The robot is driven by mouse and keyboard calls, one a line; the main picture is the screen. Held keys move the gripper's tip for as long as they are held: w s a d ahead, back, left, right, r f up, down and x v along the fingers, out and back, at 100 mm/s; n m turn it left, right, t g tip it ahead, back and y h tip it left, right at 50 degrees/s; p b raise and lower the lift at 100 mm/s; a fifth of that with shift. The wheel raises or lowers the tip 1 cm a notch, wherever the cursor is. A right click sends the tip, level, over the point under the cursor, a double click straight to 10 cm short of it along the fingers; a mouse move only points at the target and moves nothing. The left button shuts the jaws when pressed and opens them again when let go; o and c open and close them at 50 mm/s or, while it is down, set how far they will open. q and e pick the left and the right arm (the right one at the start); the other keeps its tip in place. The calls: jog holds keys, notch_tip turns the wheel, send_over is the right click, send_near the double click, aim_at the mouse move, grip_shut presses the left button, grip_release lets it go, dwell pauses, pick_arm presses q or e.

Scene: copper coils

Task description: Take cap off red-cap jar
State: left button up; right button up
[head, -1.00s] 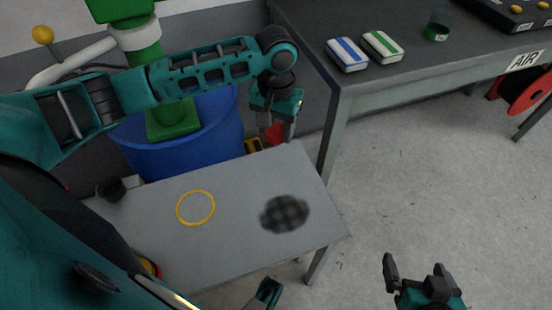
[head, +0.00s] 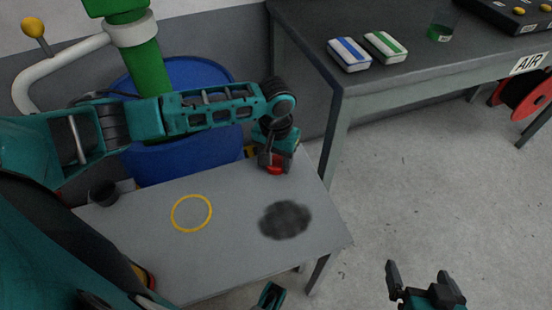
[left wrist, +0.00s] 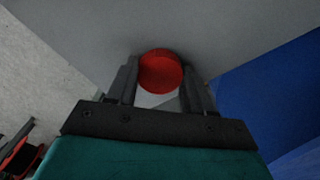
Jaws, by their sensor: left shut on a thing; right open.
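The red cap (head: 276,170) is between the fingers of my left gripper (head: 275,164), low at the far right corner of the grey table (head: 235,250). In the left wrist view the round red cap (left wrist: 161,70) sits at the fingertips, with one finger on each side. My left gripper is shut on it. No jar body shows clearly under the cap, and I cannot tell whether the cap touches the table. My right gripper (head: 420,271) is open and empty, over the floor at the lower right.
A yellow ring (head: 192,213) and a dark round patch (head: 286,220) mark the table top. A dark round object (head: 104,194) stands at its left edge. A blue barrel (head: 190,90) is behind. A red and yellow object (head: 146,277) is partly hidden by my body at lower left.

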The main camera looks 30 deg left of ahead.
pick_arm(q)
jog(key=shift+f, duration=0.1)
jog(key=o, duration=1.2)
jog(key=shift+c, duration=0.2)
